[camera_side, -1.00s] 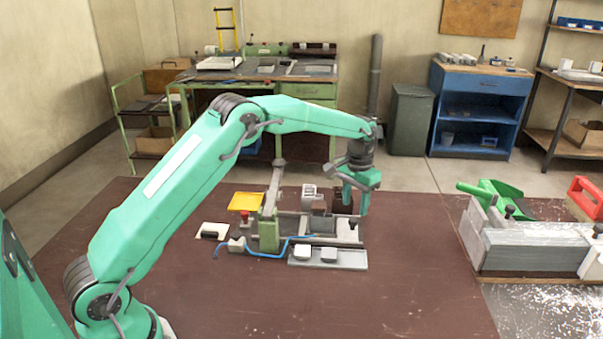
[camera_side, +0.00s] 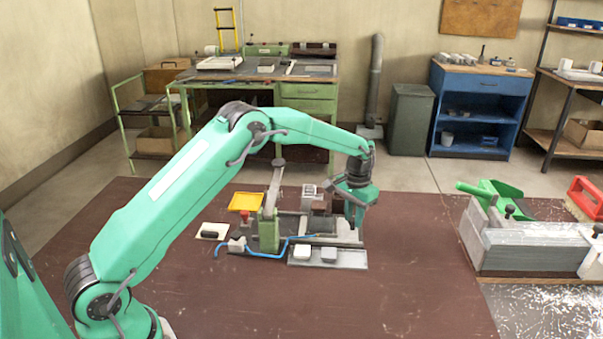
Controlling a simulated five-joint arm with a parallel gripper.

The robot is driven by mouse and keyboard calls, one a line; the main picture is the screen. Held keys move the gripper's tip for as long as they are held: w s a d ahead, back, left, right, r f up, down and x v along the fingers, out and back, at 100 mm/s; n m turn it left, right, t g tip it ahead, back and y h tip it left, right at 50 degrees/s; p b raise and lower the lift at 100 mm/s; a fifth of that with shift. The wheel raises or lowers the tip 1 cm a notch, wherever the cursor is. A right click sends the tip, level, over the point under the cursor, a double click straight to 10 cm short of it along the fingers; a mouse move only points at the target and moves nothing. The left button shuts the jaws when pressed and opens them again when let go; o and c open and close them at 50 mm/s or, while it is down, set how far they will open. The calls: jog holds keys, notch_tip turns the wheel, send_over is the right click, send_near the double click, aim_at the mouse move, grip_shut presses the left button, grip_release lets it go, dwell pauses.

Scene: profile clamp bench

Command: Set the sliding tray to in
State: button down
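The clamp bench fixture stands on the brown table, with a green upright (camera_side: 268,233) and grey parts around it. I cannot tell for sure which is the sliding one. My gripper (camera_side: 355,222) points down at the right end of the fixture, behind the grey tray. Its fingers are small and partly merge with the parts behind; their opening and any contact are unclear.
A blue hose (camera_side: 262,255) runs along the fixture's front left. A white plate with a dark piece (camera_side: 212,231) lies left of it. A grey vise-like block (camera_side: 530,250) stands at the right. The table's front and right middle are clear.

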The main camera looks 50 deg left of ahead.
jog(key=shift+s+a, duration=0.1)
send_over(304, 226)
jog(key=shift+a, duration=0.1)
dwell(0.7)
jog(key=c, duration=1.2)
grip_release()
jog(key=shift+r, duration=0.1)
jog(key=shift+r, duration=0.1)
notch_tip(304, 226, up, 8)
jog(key=shift+f, duration=0.25)
